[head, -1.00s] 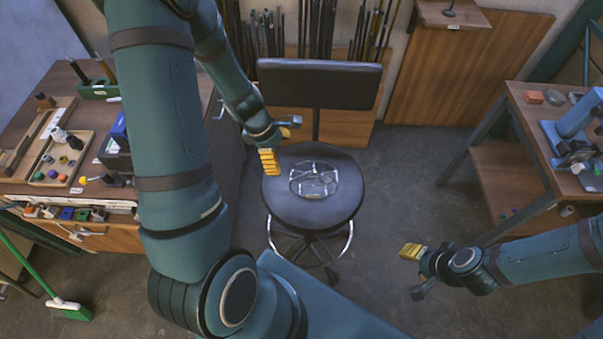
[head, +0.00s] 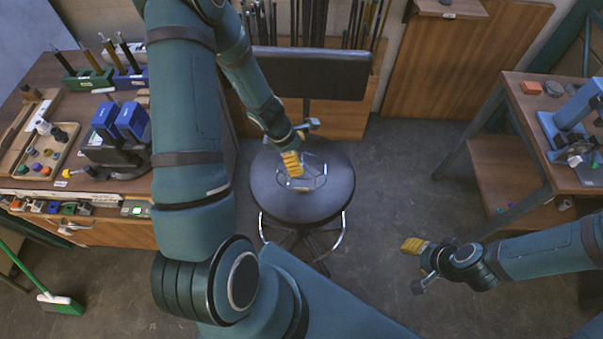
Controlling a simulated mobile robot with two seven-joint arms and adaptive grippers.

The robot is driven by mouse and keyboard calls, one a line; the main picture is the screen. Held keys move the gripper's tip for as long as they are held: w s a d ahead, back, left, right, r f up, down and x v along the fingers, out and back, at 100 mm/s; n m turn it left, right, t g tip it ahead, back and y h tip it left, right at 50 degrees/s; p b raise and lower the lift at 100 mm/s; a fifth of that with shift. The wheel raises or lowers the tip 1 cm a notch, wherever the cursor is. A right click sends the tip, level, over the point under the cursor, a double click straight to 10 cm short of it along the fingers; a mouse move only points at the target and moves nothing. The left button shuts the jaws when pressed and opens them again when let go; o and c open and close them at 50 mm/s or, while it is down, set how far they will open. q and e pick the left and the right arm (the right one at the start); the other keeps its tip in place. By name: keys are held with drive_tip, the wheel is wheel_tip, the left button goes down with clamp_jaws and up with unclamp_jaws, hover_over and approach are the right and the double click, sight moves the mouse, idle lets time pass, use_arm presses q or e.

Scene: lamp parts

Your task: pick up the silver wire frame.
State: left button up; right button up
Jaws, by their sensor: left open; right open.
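The silver wire frame (head: 314,182) lies on the round black seat of the swivel chair (head: 335,200). It is a thin ring with crossing wires. My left gripper (head: 293,170) has yellow finger pads and is over the left part of the frame, hiding some of it. It is open; I cannot tell whether it touches the wire. My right gripper (head: 412,246) is open and empty over the floor, to the right of the chair and well away from the frame.
The chair's backrest (head: 312,73) stands behind the seat. A cluttered workbench (head: 60,185) with a parts tray and blue boxes is on the left. Another table (head: 540,150) with a blue device is on the right. A green broom (head: 60,303) stands lower left. Floor between is clear.

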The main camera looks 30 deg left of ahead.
use_arm(q)
drive_tip(key=shift+x, duration=1.1)
drive_tip(key=c, duration=1.4)
